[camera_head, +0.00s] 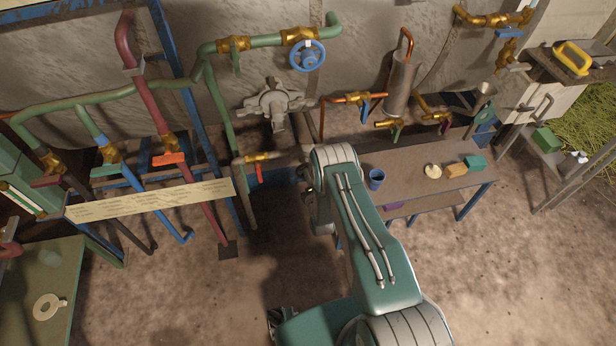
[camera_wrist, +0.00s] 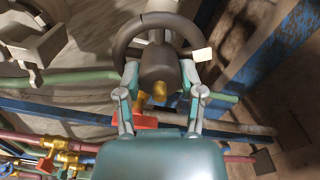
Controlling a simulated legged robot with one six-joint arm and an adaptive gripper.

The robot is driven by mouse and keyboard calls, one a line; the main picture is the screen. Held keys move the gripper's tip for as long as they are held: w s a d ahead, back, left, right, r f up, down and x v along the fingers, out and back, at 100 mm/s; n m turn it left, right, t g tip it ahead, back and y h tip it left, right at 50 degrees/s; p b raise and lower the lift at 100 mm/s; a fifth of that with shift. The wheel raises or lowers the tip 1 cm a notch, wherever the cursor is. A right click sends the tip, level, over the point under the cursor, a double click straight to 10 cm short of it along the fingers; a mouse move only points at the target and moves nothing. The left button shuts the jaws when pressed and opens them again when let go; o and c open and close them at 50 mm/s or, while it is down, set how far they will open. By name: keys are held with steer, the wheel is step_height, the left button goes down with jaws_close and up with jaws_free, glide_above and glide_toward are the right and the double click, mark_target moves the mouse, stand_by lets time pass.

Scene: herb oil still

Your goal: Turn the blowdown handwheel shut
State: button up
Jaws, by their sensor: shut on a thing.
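A dark round handwheel (camera_wrist: 128,38) with a thick hub and a pale block on its rim fills the top middle of the wrist view. It appears to be the blowdown handwheel. My gripper (camera_wrist: 160,74) has one finger on each side of the hub and is shut on it. A brass fitting shows below the hub, between the fingers. In the head view my arm covers the gripper and this wheel, at the end of a short pipe with a brass valve (camera_head: 258,158) and red lever.
A blue handwheel (camera_head: 308,56) sits higher on the green pipe (camera_head: 265,41). A bench (camera_head: 415,178) with a blue cup (camera_head: 376,179) and small blocks stands right of my arm. A label board (camera_head: 150,200) and several pipes lie left. Bare floor is in front.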

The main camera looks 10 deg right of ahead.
steer(key=m, duration=0.5)
steer(key=shift+w+d+r+m, duration=0.15)
steer(key=shift+w+d+m, duration=0.15)
steer(key=shift+m, duration=0.1)
steer(key=m, duration=0.5)
steer(key=shift+s+m, duration=0.1)
steer(key=shift+m, duration=0.2)
steer(key=m, duration=1)
steer(key=shift+a+m, duration=0.1)
steer(key=shift+m, duration=0.3)
steer(key=m, duration=0.5)
steer(key=shift+a, duration=0.1)
steer(key=m, duration=0.5)
steer(key=shift+m, duration=0.4)
steer(key=shift+o, duration=0.2)
steer(key=m, duration=0.5)
steer(key=shift+a, duration=0.1)
steer(key=m, duration=0.5)
steer(key=shift+m, duration=0.3)
